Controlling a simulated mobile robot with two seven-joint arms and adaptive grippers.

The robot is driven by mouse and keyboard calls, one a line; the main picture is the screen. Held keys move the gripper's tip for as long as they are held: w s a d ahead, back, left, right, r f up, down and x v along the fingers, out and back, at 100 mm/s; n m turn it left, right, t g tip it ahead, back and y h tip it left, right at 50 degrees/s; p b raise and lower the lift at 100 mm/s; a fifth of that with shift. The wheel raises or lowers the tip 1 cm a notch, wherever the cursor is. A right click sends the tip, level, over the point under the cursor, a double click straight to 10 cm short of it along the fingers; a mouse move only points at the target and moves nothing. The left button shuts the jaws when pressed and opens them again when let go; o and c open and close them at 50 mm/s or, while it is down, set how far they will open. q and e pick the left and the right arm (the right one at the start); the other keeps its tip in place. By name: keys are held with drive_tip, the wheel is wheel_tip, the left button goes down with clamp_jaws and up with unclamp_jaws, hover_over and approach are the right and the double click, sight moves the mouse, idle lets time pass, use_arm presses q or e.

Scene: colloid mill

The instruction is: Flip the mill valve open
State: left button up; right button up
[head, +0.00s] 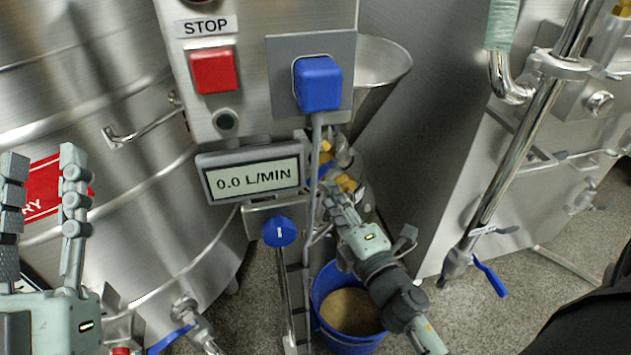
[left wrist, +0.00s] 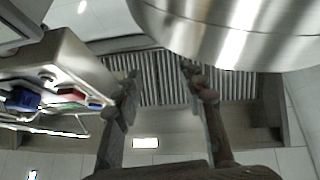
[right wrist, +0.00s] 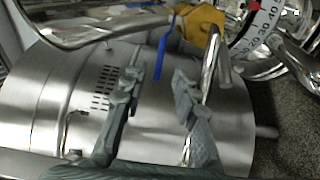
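A blue valve lever (right wrist: 161,56) on a yellow valve body (right wrist: 203,26) shows in the right wrist view. The lever hangs down in the picture, its end between my fingertips; I cannot tell whether they touch it. My right gripper (right wrist: 157,72) is open with a gap between its fingers.
The display (head: 252,178) reads 0.0 L/MIN. A blue bucket (head: 350,339) stands below my right arm. Other blue handles show at right (head: 490,278) and lower left (head: 168,341).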

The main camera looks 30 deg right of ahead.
sight(320, 180)
use_arm(q)
drive_tip(key=f+g, duration=0.1)
drive_tip(key=w+d+f+g+p, duration=0.1)
drive_tip(key=shift+w+f, duration=0.1)
drive_tip(key=shift+f, duration=0.3)
use_arm(e)
drive_tip(key=w, duration=0.7)
drive_tip(key=shift+w+d, duration=0.3)
clamp_jaws()
